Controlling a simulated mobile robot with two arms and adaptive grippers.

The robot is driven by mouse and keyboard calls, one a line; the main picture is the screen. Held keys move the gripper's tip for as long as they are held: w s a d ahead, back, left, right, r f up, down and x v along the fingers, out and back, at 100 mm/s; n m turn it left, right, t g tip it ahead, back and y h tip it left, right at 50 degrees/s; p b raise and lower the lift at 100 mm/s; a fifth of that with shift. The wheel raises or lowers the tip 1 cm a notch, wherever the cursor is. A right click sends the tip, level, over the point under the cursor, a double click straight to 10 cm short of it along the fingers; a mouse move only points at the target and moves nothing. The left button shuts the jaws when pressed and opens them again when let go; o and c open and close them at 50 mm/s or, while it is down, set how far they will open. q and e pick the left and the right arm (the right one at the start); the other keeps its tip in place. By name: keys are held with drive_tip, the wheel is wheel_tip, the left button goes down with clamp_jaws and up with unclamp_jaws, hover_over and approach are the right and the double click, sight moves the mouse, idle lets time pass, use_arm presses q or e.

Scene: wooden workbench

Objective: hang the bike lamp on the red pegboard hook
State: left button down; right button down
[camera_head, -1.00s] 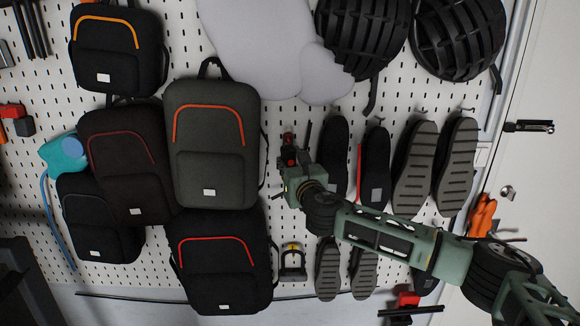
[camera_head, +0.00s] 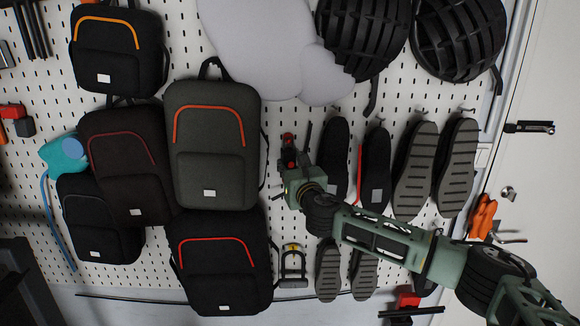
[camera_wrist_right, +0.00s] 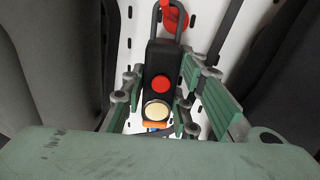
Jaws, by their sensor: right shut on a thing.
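The bike lamp (camera_wrist_right: 158,72) is a black block with a red button, a cream round lens, an orange lower end and a dark loop at its top. My right gripper (camera_wrist_right: 158,98) is shut on it, with a green finger on either side. In the wrist view the red pegboard hook (camera_wrist_right: 178,20) shows at the lamp's loop; I cannot tell whether the hook passes through it. In the head view my right gripper (camera_head: 289,162) holds the lamp (camera_head: 288,152) against the pegboard, right of the grey backpack. My left gripper is not in view.
Several backpacks (camera_head: 213,150) hang close on the left of the pegboard (camera_head: 290,116). Several shoes (camera_head: 413,170) hang on the right, partly behind my right arm. Black helmets (camera_head: 362,35) hang above. A padlock-shaped item (camera_head: 293,283) hangs below.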

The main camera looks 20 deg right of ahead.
drive_tip(key=c, duration=1.3)
unclamp_jaws()
